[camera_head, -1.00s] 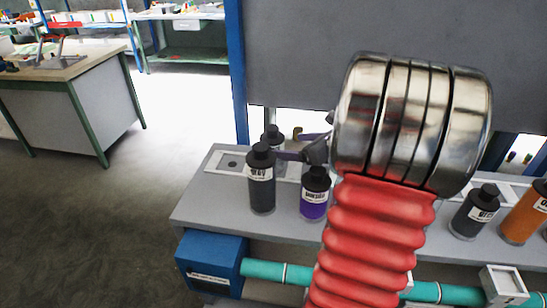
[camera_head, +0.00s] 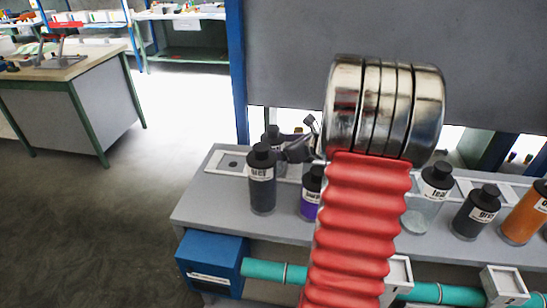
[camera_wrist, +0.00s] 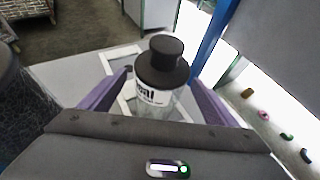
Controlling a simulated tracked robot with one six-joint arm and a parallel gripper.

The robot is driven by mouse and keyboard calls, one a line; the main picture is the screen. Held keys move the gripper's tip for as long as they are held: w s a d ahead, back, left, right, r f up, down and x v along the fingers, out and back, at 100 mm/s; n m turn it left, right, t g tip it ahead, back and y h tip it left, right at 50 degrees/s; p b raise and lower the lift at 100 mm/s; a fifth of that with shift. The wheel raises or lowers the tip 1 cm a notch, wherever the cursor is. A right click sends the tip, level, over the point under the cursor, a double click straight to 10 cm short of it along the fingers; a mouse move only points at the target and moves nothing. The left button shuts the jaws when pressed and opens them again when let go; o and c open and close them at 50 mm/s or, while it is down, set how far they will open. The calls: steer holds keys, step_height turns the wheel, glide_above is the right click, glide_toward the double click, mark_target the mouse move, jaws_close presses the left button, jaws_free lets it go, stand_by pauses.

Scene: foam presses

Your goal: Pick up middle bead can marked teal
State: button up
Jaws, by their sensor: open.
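In the wrist view a clear can with a black cap (camera_wrist: 160,100) stands between the two purple fingers of my gripper (camera_wrist: 162,76), which is open. Its label is partly cut off and seems to end in "eal". In the head view my gripper (camera_head: 298,148) is beside a back-row can (camera_head: 272,140), partly hidden behind a dark grey can (camera_head: 262,185). Another clear can marked teal (camera_head: 417,220) stands right of my red hose arm, its left edge close to it.
A purple can (camera_head: 308,208) is partly hidden by my arm. A grey-marked can (camera_head: 470,222) and an orange can (camera_head: 522,220) stand at the right on the grey bench (camera_head: 208,200). A blue box (camera_head: 210,262) and teal pipe lie along its front. A grey panel rises behind.

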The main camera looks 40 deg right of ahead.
steer(key=shift+x, duration=1.3)
steer(key=shift+c, duration=0.4)
steer(key=c, duration=1.4)
steer(key=shift+r, duration=0.1)
step_height(320, 180, up, 18)
steer(key=shift+f, duration=0.1)
